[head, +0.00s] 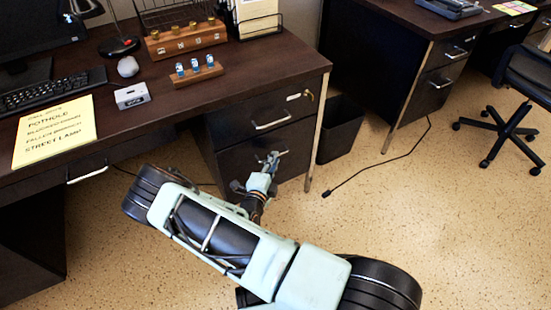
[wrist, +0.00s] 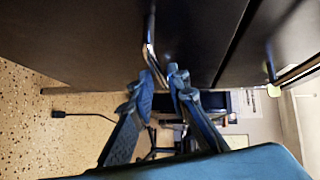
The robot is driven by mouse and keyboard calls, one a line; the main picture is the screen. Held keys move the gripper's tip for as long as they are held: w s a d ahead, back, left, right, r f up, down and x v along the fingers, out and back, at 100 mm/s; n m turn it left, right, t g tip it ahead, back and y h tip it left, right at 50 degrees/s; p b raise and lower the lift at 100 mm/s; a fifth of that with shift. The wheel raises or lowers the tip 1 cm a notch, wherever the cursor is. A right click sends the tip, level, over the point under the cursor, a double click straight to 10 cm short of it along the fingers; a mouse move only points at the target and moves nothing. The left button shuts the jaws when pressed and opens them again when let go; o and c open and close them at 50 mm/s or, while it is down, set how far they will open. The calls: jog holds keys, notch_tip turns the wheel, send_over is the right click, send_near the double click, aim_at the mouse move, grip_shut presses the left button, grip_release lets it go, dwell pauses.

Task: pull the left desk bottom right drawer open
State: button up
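The left desk (head: 245,75) has two dark drawers on its right side. The bottom right drawer (head: 233,160) looks flush with the desk front. Its metal handle is mostly hidden by my gripper in the head view and shows in the wrist view as a bar handle (wrist: 150,50). My gripper (head: 270,160) is at this handle, in front of the drawer. In the wrist view my gripper (wrist: 162,76) has its fingers apart, with the handle's near end between or just beyond the fingertips. I cannot tell whether either finger touches it.
A black waste bin (head: 340,130) stands right of the desk. A cable (head: 385,162) lies on the floor. An office chair (head: 520,100) is far right.

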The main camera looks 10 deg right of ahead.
jog(key=shift+x, duration=1.35)
jog(key=shift+c, duration=0.6)
grip_shut()
